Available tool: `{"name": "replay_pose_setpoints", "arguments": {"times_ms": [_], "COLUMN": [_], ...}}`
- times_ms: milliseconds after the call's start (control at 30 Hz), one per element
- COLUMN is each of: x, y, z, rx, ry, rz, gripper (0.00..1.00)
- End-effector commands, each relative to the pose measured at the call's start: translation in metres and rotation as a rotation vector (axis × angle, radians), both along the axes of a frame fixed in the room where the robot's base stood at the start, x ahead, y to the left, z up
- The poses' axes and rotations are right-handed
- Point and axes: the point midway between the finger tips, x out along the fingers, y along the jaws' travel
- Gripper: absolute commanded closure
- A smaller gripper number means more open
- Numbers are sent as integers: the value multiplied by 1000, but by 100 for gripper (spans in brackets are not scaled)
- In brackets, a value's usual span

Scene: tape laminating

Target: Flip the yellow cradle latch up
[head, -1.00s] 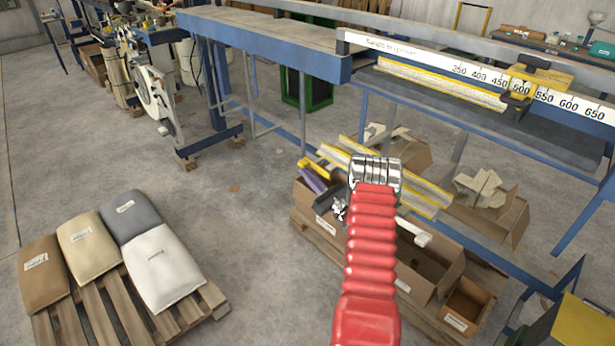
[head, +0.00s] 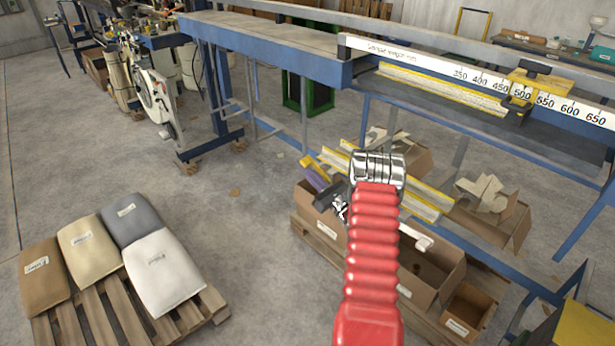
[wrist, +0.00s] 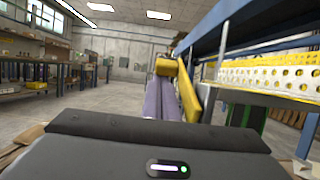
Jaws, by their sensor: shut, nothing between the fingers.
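No part is clearly recognisable as the cradle latch. A yellow block with a black top piece (head: 540,85) sits on the white ruler beam in the head view, at upper right; I cannot tell whether it belongs to the cradle. My gripper (head: 307,164) is at the end of my red arm, low and to the left of that block, with a wide gap between them. In the wrist view my gripper (wrist: 168,69) shows purple and yellow fingers pointing away. They are shut and empty.
A blue bench frame with the ruler beam (head: 410,55) runs across the upper right. Cardboard boxes (head: 430,265) on a pallet lie below my arm. Sacks (head: 160,270) lie on a pallet at lower left. Bare floor (head: 235,225) lies between them.

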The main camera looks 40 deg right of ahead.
Motion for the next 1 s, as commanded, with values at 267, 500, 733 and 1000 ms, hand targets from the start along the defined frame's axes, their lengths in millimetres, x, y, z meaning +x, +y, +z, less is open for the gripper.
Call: {"name": "replay_pose_setpoints", "arguments": {"times_ms": [267,500,733,1000], "x": [-1,1,3,6], "y": [0,1,2,4], "z": [13,17,20,21], "rx": [0,0,0,0], "ry": [-1,-1,-1,-1], "rz": [1,2,4,9], "gripper": [100,100,100,100]}}
